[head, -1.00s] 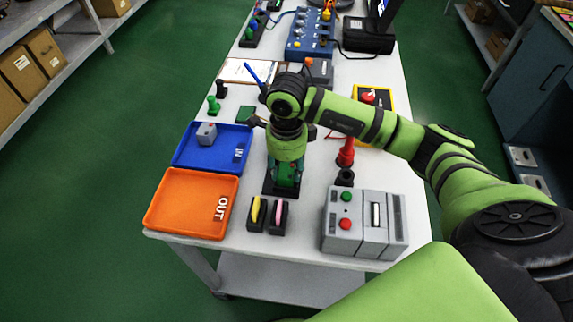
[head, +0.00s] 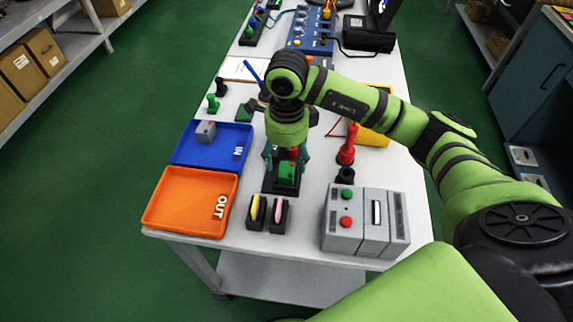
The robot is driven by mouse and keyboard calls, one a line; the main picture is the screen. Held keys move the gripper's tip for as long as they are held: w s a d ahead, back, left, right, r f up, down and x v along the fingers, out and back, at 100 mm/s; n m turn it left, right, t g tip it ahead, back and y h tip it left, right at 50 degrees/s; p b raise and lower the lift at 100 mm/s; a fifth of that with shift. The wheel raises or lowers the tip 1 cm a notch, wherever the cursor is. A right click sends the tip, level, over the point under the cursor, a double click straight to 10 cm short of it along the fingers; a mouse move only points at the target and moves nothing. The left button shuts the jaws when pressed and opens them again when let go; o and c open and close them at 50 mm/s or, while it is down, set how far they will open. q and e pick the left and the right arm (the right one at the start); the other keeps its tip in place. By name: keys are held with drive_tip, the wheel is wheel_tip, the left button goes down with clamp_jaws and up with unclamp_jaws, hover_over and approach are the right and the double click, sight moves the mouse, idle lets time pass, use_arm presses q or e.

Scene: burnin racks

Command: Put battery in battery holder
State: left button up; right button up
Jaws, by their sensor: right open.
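No item is clearly marked as the battery or the battery holder. A small grey block (head: 206,132) with a red spot lies in the blue IN tray (head: 185,158). A grey box (head: 343,240) with a green and a red button has a white bar (head: 376,213) upright in its front. My right gripper (head: 286,163) points down with open fingers, over and around a green and red part (head: 287,174) on a black base (head: 268,190). The arm hides some of this part, and I cannot tell whether the fingers touch it. My left gripper is not in view.
The orange OUT tray (head: 165,205) is at the table's left front. A yellow piece (head: 257,209) and a pink piece (head: 279,212) sit in black holders. A red post (head: 347,145) stands right of the gripper. A blue panel (head: 310,30) is at the back.

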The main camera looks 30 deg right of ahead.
sight(287, 169)
wheel_tip(287, 169, up, 8)
drive_tip(key=shift+r+b, duration=0.25)
drive_tip(key=shift+b, duration=0.1)
